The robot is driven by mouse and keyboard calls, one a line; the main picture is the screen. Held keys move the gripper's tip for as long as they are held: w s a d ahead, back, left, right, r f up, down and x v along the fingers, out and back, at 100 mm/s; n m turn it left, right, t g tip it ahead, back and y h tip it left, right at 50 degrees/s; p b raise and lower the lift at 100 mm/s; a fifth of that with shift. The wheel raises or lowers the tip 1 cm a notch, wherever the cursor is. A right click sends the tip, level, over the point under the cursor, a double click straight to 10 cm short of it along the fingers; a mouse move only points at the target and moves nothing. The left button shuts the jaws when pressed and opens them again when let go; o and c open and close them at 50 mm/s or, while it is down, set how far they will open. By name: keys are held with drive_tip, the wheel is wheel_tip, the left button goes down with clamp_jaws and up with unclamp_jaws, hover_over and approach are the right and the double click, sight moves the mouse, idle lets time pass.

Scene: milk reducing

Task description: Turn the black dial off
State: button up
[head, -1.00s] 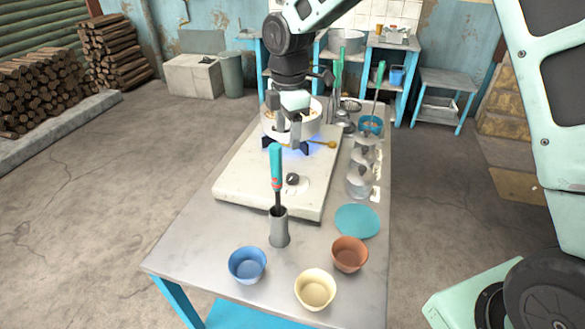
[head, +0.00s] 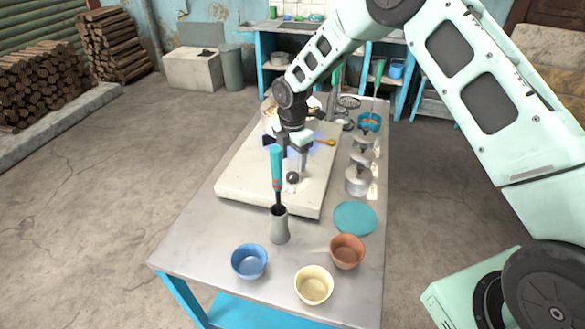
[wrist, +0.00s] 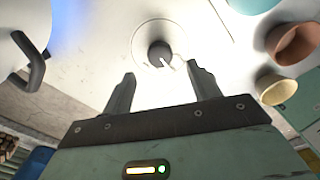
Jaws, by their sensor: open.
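The black dial (head: 292,178) sits on the front part of the white stove top (head: 245,190). In the wrist view the dial (wrist: 159,54) lies within a pale round plate, with a white mark pointing to the lower right. My gripper (head: 292,160) is above the dial, pointing down. In the wrist view my gripper (wrist: 160,80) is open, its two fingers on either side below the dial and nothing between them. I cannot tell whether they touch the stove. A blue flame glow (head: 290,153) shows near the pot (head: 268,120), which my arm partly hides.
A teal-handled tool (head: 276,170) stands in a grey holder (head: 280,228) close in front of the dial. Blue (head: 249,262), cream (head: 314,286) and brown (head: 347,251) bowls stand at the near edge. Several metal canisters (head: 358,181) line the right side.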

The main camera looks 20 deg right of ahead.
sight(292, 175)
wheel_tip(292, 175, down, 6)
drive_tip(key=shift+r+p, duration=0.15)
drive_tip(key=shift+p, duration=0.45)
drive_tip(key=c, duration=1)
